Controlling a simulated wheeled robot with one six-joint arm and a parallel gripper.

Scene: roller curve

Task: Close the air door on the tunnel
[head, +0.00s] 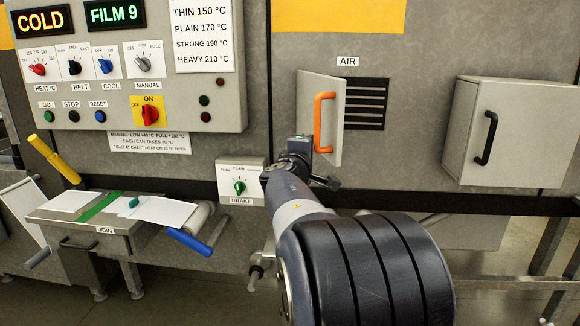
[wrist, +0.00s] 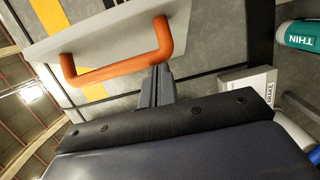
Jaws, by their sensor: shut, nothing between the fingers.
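The air door (head: 308,105) is a grey panel under the AIR label, standing swung open to the left of a dark louvred vent (head: 366,104). Its orange handle (head: 318,122) is upright on the door's face. In the wrist view the door (wrist: 95,42) and the orange handle (wrist: 118,68) fill the upper left. My gripper (wrist: 160,78) is shut and empty, its fingertips close to the handle's right end; I cannot tell whether they touch it. In the head view my arm hides much of the gripper, which is just below and left of the door.
A closed grey cabinet (head: 515,132) with a black handle stands to the right. A control panel (head: 125,65) and brake box (head: 239,180) are to the left. The join table (head: 95,222) with yellow and blue levers is lower left. The wall between vent and cabinet is clear.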

